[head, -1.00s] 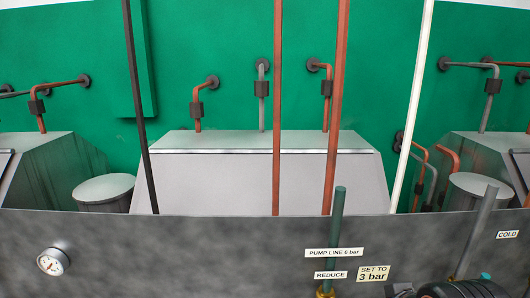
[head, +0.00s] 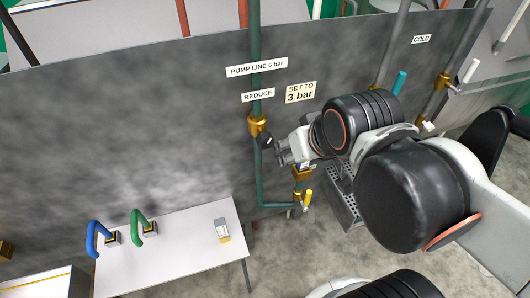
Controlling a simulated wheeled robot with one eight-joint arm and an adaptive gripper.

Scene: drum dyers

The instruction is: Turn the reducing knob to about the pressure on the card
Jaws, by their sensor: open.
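The cream card (head: 300,92) reads "SET TO 3 bar" on the grey panel. A "REDUCE" label (head: 258,96) and a "PUMP LINE 6 bar" label (head: 257,68) are beside it. Below them a brass valve body (head: 257,125) sits on the green vertical pipe. The small dark reducing knob (head: 266,140) sticks out from it and is partly hidden. My gripper (head: 279,151) is open, close to the right of the knob and pointing at it. I cannot tell whether the fingers touch it. No gauge dial shows in this view.
A yellow-handled valve (head: 307,199) is low on the pipe, below my gripper. A white table (head: 180,250) with blue (head: 95,238) and green (head: 140,222) handles and a small box (head: 222,230) stands at lower left. A "COLD" label (head: 421,39) is at upper right.

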